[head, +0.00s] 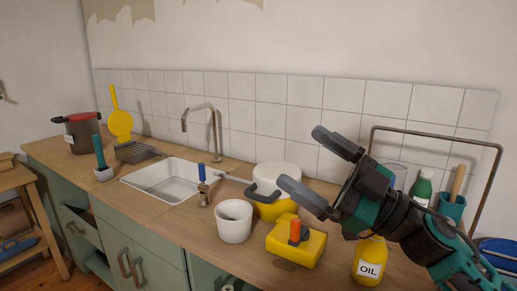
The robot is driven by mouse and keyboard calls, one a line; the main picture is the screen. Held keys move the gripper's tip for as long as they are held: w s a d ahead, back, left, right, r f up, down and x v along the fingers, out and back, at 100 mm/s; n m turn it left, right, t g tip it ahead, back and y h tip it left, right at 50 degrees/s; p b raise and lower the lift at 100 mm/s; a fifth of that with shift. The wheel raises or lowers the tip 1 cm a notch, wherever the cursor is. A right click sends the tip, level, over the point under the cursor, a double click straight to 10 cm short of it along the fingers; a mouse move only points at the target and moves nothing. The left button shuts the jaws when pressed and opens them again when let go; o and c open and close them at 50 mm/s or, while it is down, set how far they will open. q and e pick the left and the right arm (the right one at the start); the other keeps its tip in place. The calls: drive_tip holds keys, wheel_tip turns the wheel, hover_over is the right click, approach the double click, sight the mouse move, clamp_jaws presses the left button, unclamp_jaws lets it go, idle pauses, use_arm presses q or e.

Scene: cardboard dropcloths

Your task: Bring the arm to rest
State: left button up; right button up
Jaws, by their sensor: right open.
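My right gripper (305,164) reaches in from the right side of the head view. Its two grey fingers are spread apart with nothing between them. It hangs above the wooden counter, in front of the tiled wall. The fingers overlap part of a white and yellow pot (278,180) in the picture; I cannot tell the exact gap between them. My left gripper does not show.
On the counter (190,220) stand a white cup (234,221), a yellow box with an orange-topped item (296,246), and an oil bottle (369,261) below my right arm. The sink (172,180) and tap (215,130) are further left. A metal frame (440,134) stands behind my arm.

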drive_tip(key=d+f+m+t+h, duration=0.3)
drive_tip(key=d+f+m+h, duration=0.2)
drive_tip(key=f+m+h, duration=0.45)
drive_tip(key=d+f+m+t+h, duration=0.4)
drive_tip(key=d+f+m+h, duration=0.2)
drive_tip(key=f+m+h, duration=0.3)
drive_tip(key=s+d+f+n+g+h, duration=0.1)
drive_tip(key=s+f+g, duration=0.5)
drive_tip(key=s+f, duration=0.4)
drive_tip(key=s+d+f+g+h, duration=0.1)
drive_tip(key=s+f+g, duration=0.65)
drive_tip(key=s, duration=0.55)
drive_tip(key=w+a+f+n+t+y, duration=0.1)
drive_tip(key=w+a+f+t, duration=0.2)
drive_tip(key=w+f+t, duration=0.4)
wheel_tip(320, 180, down, 3)
drive_tip(key=shift+a+r, duration=0.1)
drive_tip(key=shift+a, duration=0.1)
